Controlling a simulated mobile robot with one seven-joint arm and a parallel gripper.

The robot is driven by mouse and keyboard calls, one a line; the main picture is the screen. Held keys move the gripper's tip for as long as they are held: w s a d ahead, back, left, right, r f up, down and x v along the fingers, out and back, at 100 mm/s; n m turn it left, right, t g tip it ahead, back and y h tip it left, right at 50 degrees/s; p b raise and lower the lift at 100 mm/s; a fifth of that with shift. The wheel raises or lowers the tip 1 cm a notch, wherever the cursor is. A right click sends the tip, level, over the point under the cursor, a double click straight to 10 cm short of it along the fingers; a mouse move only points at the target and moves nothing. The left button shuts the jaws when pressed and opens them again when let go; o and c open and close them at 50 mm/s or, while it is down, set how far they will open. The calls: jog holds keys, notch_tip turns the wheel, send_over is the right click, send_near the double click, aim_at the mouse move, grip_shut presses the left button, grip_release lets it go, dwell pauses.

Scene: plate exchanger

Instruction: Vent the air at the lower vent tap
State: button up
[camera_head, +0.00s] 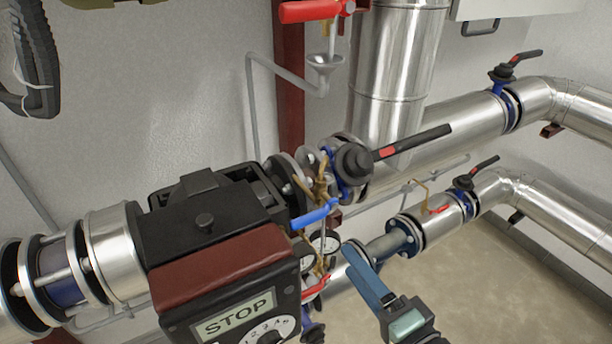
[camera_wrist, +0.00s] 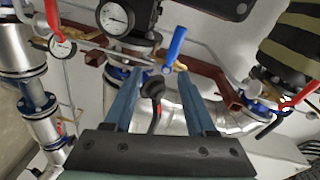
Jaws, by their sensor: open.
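Several small lever taps show, and I cannot tell for sure which one is the lower vent tap. A blue lever (camera_head: 315,213) sits on brass pipework right of the pump; in the wrist view a blue lever (camera_wrist: 175,46) stands upright just beyond my fingertips. A red lever (camera_head: 315,288) is below it, beside gauges. Another red lever (camera_head: 310,11) is at the top, above a funnel (camera_head: 325,63). My gripper (camera_head: 355,257) is at lower centre, right of the gauges. In the wrist view my gripper (camera_wrist: 160,72) is open, with nothing visibly held between its blue fingers.
A black pump unit (camera_head: 220,230) with a STOP display fills the lower left. A long black valve handle (camera_head: 412,143) sticks out above my gripper. Lagged pipes (camera_head: 455,130) run to the right. A pressure gauge (camera_wrist: 115,17) is near the fingers. Open floor (camera_head: 490,290) lies lower right.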

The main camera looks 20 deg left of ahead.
aim_at(307, 224)
jog(key=shift+m+g+y, duration=0.3)
jog(key=shift+m+y, duration=0.4)
jog(key=p+x, duration=0.1)
jog(key=x, duration=0.3)
jog(key=s+r+p+x, duration=0.1)
jog(key=x, duration=0.2)
jog(key=a+p+x, duration=0.1)
jog(key=p+x, duration=0.1)
jog(key=x, duration=0.2)
jog(key=shift+s+a+r, duration=0.1)
jog(key=shift+a+r, duration=0.1)
jog(key=shift+a, duration=0.15)
grip_shut()
dwell(0.5)
